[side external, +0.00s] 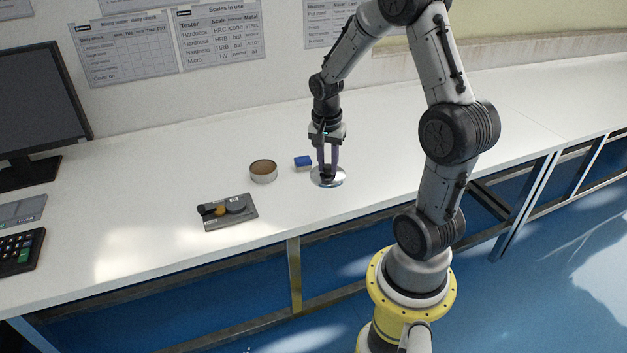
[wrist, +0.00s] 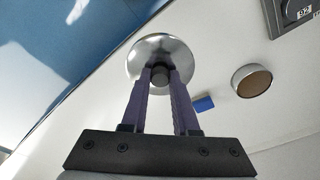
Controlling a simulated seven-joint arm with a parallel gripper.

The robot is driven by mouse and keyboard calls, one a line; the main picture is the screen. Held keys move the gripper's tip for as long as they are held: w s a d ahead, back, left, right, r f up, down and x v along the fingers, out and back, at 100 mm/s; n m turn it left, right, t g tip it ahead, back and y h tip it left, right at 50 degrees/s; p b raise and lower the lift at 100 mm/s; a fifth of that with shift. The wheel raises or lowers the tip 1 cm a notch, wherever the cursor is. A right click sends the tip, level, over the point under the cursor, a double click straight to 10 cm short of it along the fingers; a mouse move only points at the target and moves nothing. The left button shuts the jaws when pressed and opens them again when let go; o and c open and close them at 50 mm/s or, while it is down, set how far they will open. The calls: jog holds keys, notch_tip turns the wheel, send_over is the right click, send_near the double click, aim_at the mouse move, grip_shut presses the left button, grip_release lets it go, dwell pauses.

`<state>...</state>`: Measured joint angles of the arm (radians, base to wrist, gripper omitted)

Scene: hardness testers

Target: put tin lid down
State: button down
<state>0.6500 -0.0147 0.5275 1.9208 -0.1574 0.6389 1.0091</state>
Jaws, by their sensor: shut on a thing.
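The tin lid (side external: 328,178) is a round, shiny metal disc with a dark knob in its middle. It is at or just above the white bench, near the front edge; I cannot tell whether it touches. It also shows in the wrist view (wrist: 146,50). My gripper (side external: 328,174) points down, its purple fingers shut on the dark knob (wrist: 160,76). The fingertips also show in the wrist view (wrist: 160,78). An open round tin (side external: 263,171) with a brown inside stands on the bench to the left, and appears at right in the wrist view (wrist: 251,81).
A small blue block (side external: 302,162) lies between the tin and the lid. A monitor (side external: 40,105) and a keypad (side external: 20,252) are at far left. The bench (side external: 420,150) to the right is clear.

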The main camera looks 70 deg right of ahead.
jog(key=w+d+f, duration=0.1)
jog(key=w+f, duration=0.1)
jog(key=w+d+f, duration=0.4)
jog(key=f, duration=0.1)
jog(key=shift+d+f, duration=0.1)
jog(key=shift+f, duration=1.5)
jog(key=shift+f, duration=0.1)
jog(key=c, duration=0.7)
grip_release()
